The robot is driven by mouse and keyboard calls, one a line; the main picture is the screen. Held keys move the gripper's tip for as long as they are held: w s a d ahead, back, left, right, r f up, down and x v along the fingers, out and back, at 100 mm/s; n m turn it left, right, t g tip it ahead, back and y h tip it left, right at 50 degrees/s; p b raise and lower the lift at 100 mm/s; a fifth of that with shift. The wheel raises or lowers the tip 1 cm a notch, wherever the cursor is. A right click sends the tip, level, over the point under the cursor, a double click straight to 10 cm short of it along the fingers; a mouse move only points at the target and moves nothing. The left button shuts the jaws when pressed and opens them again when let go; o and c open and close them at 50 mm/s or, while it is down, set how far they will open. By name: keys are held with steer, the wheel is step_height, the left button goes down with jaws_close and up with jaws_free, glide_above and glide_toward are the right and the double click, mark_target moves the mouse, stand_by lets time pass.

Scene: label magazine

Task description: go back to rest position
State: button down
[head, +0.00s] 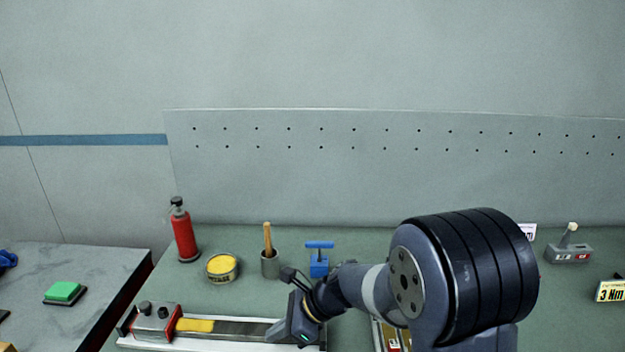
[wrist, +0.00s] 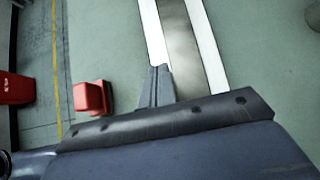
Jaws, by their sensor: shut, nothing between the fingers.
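My gripper (head: 272,334) is low over the long rail (head: 240,327) at the front left of the green bench in the head view. In the wrist view its fingers (wrist: 160,70) are together with nothing between them, beside the pale edge of the rail (wrist: 181,35). I cannot tell whether they touch it. At the rail's left end is a red and grey block (head: 155,322) with dark knobs, and a yellow piece (head: 195,325) lies beside it. My arm hides part of the bench at the middle right.
Behind the rail stand a red extinguisher-like bottle (head: 183,232), a yellow-topped tin (head: 222,267), a grey cup (head: 270,264) with a wooden handle and a blue T-handled tool (head: 319,262). A grey block (head: 569,252) stands far right.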

mark_target(322, 340)
steer(key=d+b, duration=0.1)
steer(key=d, duration=0.8)
steer(key=shift+s+d+f, duration=0.1)
steer(key=shift+s+d, duration=0.05)
steer(key=shift+d, duration=0.1)
steer(key=s+v, duration=0.1)
steer(key=v, duration=0.8)
steer(key=shift+s+a+r+n, duration=0.2)
steer(key=shift+s+r+n, duration=0.2)
steer(key=shift+r, duration=0.1)
